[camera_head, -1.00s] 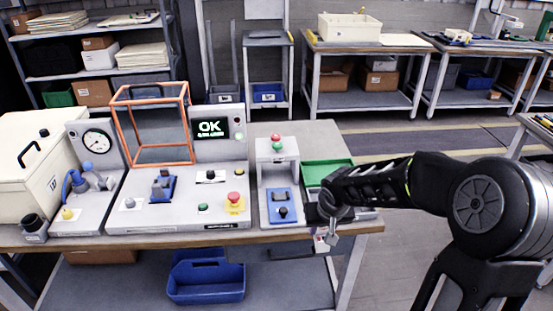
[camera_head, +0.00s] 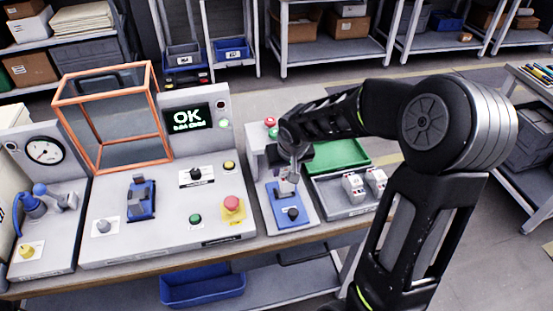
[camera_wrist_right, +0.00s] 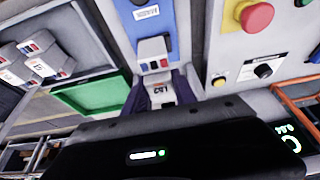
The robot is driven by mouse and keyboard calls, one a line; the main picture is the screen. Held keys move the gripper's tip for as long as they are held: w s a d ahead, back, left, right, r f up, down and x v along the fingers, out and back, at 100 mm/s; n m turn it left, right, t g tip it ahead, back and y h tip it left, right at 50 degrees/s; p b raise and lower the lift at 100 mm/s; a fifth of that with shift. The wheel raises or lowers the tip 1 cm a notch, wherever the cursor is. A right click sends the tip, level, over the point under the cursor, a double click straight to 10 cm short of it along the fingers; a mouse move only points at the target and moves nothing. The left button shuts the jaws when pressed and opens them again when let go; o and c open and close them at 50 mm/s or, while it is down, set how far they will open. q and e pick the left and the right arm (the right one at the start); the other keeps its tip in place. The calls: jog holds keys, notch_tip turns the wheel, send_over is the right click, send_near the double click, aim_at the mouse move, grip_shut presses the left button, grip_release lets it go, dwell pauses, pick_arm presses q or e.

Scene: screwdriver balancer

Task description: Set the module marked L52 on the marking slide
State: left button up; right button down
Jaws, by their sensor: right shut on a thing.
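My right gripper (camera_head: 293,170) is at the marking slide, a blue plate (camera_head: 280,216) with a black knob on a grey base. It is shut on a small light-grey module (camera_head: 286,186), partly hidden by the fingers in the head view. My left gripper is not in view.
A grey tray (camera_head: 342,208) with two similar modules (camera_head: 353,187) and (camera_head: 376,180) lies right of the slide, in front of a green tray (camera_head: 345,152). To the left are a test panel with an OK screen (camera_head: 188,118), a red button (camera_head: 232,203) and an orange-framed guard (camera_head: 115,90).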

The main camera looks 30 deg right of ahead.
jog(key=shift+s, duration=0.15)
jog(key=shift+f+b, duration=1.1)
jog(key=shift+f, duration=0.75)
jog(key=shift+b, duration=0.3)
jog(key=shift+f+b, duration=0.75)
jog(key=shift+b, duration=0.25)
dwell(1.0)
jog(key=shift+b, duration=0.3)
dwell(0.4)
dwell(0.4)
jog(key=c, duration=1.5)
grip_release()
jog(key=o, duration=0.6)
